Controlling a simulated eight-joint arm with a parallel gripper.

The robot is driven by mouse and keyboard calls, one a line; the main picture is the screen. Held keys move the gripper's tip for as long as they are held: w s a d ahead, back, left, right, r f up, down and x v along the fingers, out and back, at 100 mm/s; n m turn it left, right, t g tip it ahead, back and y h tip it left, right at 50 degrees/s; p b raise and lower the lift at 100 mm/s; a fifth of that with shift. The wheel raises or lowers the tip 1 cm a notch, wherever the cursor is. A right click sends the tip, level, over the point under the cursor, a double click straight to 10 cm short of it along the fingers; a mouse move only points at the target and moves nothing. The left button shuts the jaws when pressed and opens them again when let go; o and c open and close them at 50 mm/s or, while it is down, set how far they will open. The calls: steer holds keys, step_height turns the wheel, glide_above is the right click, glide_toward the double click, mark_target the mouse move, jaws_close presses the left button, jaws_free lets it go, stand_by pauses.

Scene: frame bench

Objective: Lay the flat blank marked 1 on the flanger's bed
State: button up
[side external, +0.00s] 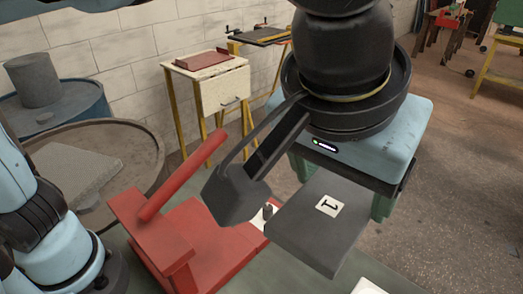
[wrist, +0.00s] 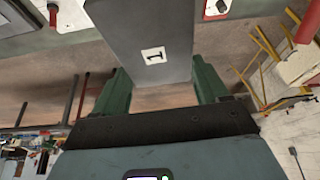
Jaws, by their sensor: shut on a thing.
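The flat dark grey blank (side external: 310,228) carries a white label with a 1, which looks turned in the side view. It also shows in the wrist view (wrist: 135,30), extending forward from the fingers. My gripper (side external: 342,186) is shut on its near end, with a green finger at each side; the fingers also show in the wrist view (wrist: 162,85). The blank is held over the bench edge, right of a red machine (side external: 205,235) with a slanted red bar, apparently the flanger. Its bed is partly hidden by a dark grey block.
The dark block (side external: 236,194) on a slanted bar stands close left of the blank. A round drum top (side external: 120,140) and blue arm parts are at left. A small cabinet (side external: 210,85) stands behind.

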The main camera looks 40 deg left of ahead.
step_height(320, 180, down, 17)
steer(key=shift+r, duration=0.2)
steer(key=shift+a, duration=0.1)
steer(key=w+a+f, duration=0.1)
steer(key=w+f, duration=0.1)
steer(key=w, duration=0.1)
steer(key=w+a+f, duration=0.2)
steer(key=w, duration=0.2)
steer(key=w+a+f, duration=0.1)
steer(key=w+f, duration=0.2)
steer(key=w, duration=0.1)
steer(key=shift+a, duration=0.15)
steer(key=shift+f, duration=1.8)
steer(key=shift+f, duration=0.25)
steer(key=o, duration=1.5)
steer(key=shift+s, duration=0.1)
steer(key=shift+r, duration=0.1)
steer(key=v, duration=1.2)
